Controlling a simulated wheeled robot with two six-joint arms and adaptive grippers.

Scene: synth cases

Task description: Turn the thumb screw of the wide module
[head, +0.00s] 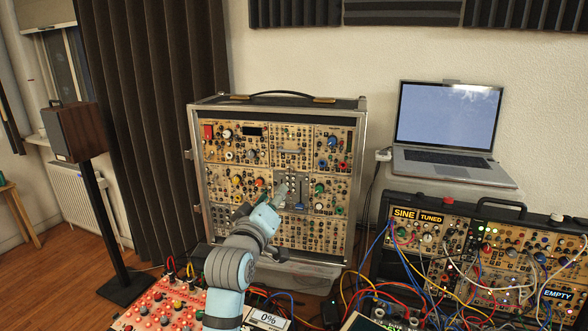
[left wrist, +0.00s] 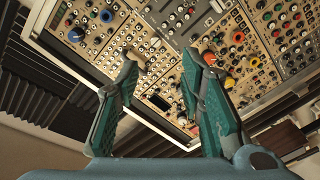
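A tall synth case (head: 363,180) stands against the wall, filled with tan modules. A wide module (head: 235,145) with a red part and a black display sits at its upper left. In the left wrist view, tilted and roughly upside down, a black display (left wrist: 158,102) shows between the fingers near the case edge. I cannot make out which small part is the thumb screw. My left gripper (head: 288,192) is in front of the middle of the case. In the left wrist view its two fingers (left wrist: 162,62) are spread, with nothing between them. My right gripper is not in view.
A second synth case (head: 480,250) with many patch cables stands at the right, below a laptop (head: 445,125). A red panel (head: 160,305) with knobs lies at the lower left. A speaker (head: 75,132) on a stand is at the far left.

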